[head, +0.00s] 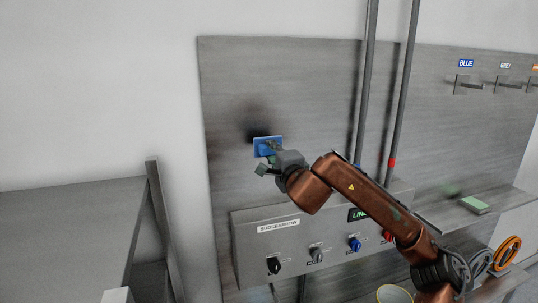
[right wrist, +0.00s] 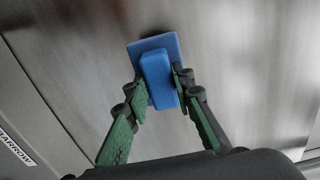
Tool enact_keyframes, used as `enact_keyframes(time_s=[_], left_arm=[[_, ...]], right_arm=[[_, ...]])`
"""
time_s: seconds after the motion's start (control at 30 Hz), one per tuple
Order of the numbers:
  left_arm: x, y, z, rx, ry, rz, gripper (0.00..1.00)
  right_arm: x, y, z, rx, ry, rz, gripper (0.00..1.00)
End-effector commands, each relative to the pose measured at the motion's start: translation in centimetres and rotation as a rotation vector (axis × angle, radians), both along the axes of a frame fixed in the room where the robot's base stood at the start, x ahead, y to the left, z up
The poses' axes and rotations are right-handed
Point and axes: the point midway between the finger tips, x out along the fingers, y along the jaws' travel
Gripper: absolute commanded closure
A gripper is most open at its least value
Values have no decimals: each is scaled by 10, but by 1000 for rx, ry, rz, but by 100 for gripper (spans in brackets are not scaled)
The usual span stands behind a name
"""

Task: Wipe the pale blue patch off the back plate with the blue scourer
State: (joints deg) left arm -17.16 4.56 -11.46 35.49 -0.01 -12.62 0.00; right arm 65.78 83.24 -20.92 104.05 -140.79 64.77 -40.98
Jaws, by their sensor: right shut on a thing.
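The blue scourer (head: 266,147) is a flat blue pad with a thicker blue grip block. It is held at the left part of the grey back plate (head: 300,75). My right gripper (head: 270,158) is shut on it; in the right wrist view both fingers close on the sides of the grip block (right wrist: 159,80). The pad (right wrist: 153,46) faces the plate; I cannot tell whether it touches. A dark soft shadow lies just above it. I see no clear pale blue patch; the scourer and gripper hide part of the plate. My left gripper is not in view.
A control box (head: 290,242) with several knobs projects below my gripper. Two vertical pipes (head: 367,80) run to the right. A green scourer (head: 475,204) lies on the right shelf. Labelled hooks (head: 468,86) are at upper right. A grey table (head: 75,215) stands left.

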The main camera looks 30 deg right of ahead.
Motion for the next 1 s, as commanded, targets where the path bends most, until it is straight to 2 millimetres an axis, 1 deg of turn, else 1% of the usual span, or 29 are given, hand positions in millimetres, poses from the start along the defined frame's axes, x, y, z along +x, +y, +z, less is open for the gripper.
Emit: enact_keyframes(time_s=[0.43,0.8,1.0], left_arm=[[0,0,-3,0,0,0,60],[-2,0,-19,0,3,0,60],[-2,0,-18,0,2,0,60]], right_arm=[[-5,1,1,1,-2,-1,97],[-32,8,0,0,-2,0,97],[-33,8,2,0,-1,0,97]])
